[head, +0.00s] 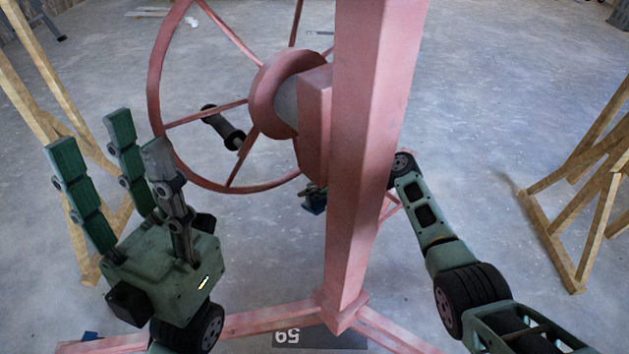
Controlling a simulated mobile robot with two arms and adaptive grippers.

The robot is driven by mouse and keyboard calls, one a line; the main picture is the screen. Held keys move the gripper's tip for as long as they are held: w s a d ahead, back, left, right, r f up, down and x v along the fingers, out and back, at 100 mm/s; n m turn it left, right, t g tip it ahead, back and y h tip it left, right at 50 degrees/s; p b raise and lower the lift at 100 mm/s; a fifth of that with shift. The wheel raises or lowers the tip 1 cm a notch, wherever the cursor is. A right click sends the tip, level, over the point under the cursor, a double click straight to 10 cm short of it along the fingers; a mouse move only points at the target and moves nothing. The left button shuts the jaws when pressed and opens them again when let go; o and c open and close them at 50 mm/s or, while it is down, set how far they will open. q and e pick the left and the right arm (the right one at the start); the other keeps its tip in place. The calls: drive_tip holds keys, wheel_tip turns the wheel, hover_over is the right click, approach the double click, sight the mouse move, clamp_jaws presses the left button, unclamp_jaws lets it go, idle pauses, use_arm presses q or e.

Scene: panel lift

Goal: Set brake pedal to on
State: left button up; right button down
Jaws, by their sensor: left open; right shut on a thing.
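The pink panel lift has an upright post (362,150) in the middle of the head view. A small blue and dark part (314,199) shows at the left edge of the post, below the wheel hub. I cannot tell whether it is the brake pedal or how it is set. My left gripper (112,150) is open and empty, fingers pointing up, left of the post and in front of the wheel. My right arm reaches up along the right side of the post, and its end passes behind it.
The lift's large spoked wheel (155,85) with a black handle (222,127) stands left of the post. Pink base legs (262,322) spread along the floor. Wooden frames stand at the left (45,70) and right (560,235). Open concrete floor lies between.

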drive_tip(key=shift+s+f, duration=0.1)
drive_tip(key=shift+f, duration=0.35)
drive_tip(key=shift+d+f, duration=0.1)
drive_tip(key=c, duration=2.2)
unclamp_jaws()
drive_tip(key=shift+d, duration=0.1)
drive_tip(key=v, duration=1.1)
drive_tip(key=shift+s+d, duration=0.2)
drive_tip(key=shift+d, duration=0.15)
